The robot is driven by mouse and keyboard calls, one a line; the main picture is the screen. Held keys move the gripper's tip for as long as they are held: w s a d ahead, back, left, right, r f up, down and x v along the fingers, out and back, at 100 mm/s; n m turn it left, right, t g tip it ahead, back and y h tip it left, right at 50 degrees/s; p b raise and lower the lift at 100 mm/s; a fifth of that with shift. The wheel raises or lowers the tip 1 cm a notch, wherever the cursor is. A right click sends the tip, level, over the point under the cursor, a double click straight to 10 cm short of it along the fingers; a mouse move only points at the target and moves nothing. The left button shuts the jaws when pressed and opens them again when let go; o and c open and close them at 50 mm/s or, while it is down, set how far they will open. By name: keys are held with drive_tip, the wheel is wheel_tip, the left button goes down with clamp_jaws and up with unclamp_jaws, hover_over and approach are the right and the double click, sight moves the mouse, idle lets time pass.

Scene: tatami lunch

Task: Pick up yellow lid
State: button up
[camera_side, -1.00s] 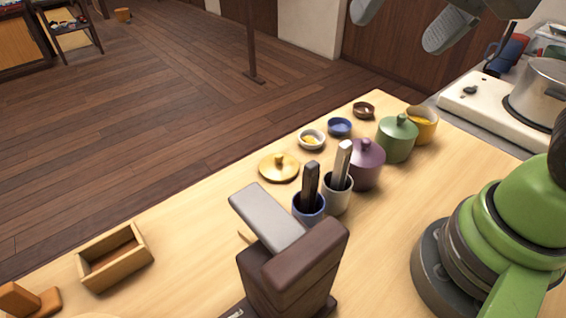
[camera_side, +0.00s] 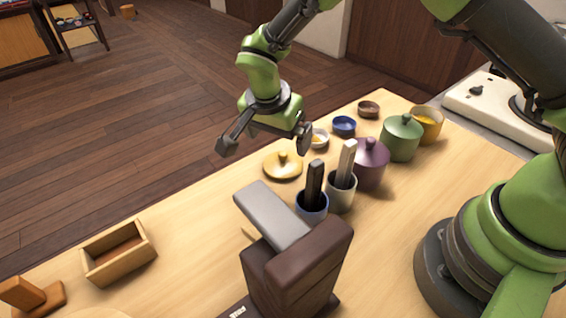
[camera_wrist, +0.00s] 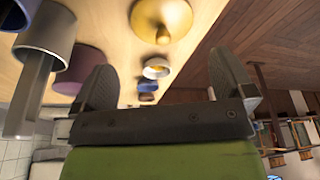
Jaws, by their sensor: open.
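The yellow lid (camera_side: 283,166), a round disc with a small knob on top, lies flat on the wooden table near its far edge. My gripper (camera_side: 262,147) is open and empty, with its fingers spread wide, above and close to the lid in the side view. In the wrist view the yellow lid (camera_wrist: 162,16) is at the top centre, beyond the open gripper fingers (camera_wrist: 160,82) and cut by the frame edge. No contact between fingers and lid shows.
A purple lidded pot (camera_side: 371,168), a green lidded pot (camera_side: 401,139) and several small bowls are behind. A dark block (camera_side: 297,268) and a wooden box (camera_side: 119,253) stand nearer.

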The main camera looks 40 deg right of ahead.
sight(283, 154)
drive_tip(key=x, duration=0.8)
drive_tip(key=shift+w+d, duration=0.15)
drive_tip(key=shift+w, duration=0.05)
drive_tip(key=shift+c, duration=0.5)
drive_tip(key=shift+r, duration=0.1)
drive_tip(key=c, duration=0.5)
